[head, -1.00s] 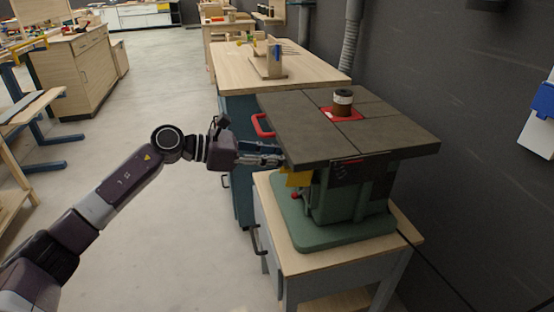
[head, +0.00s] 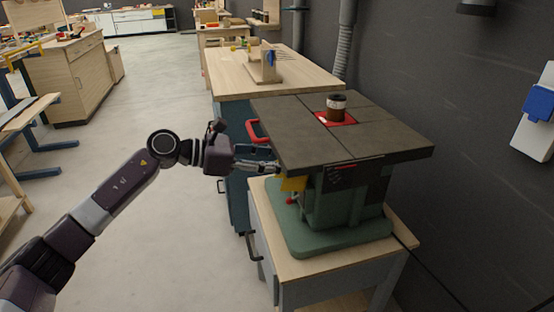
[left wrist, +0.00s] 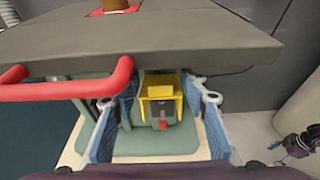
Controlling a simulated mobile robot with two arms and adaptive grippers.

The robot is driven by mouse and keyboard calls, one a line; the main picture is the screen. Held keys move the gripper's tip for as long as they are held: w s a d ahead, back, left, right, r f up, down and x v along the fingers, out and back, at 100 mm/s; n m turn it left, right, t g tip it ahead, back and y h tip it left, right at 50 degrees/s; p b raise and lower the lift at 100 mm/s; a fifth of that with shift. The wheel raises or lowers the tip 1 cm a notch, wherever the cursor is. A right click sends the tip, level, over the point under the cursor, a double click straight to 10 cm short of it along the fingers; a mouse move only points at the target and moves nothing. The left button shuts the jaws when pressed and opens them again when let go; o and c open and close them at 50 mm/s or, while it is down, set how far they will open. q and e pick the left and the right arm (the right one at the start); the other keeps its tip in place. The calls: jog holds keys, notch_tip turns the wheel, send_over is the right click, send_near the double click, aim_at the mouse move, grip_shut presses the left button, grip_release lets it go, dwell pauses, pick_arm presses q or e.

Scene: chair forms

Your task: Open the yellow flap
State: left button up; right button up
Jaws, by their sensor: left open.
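The yellow flap (left wrist: 160,88) sits under the dark table top of the green machine, with a red knob (left wrist: 163,124) at its lower middle in the left wrist view. In the head view the flap (head: 292,183) shows only in part below the table edge. My left gripper (head: 276,168) reaches in from the left at the table's edge. In the left wrist view its two blue-padded fingers (left wrist: 158,135) are apart, one on each side of the flap, with nothing held. I cannot tell how close the fingertips are to the flap.
The machine's dark table top (head: 365,140) overhangs the flap, close above my gripper. A red handle (head: 254,130) sticks out from the machine's left side. The machine stands on a wooden-topped cabinet (head: 330,262). Open floor (head: 170,80) lies to the left.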

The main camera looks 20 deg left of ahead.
pick_arm(q)
jog(key=v, duration=1.2)
dwell(0.3)
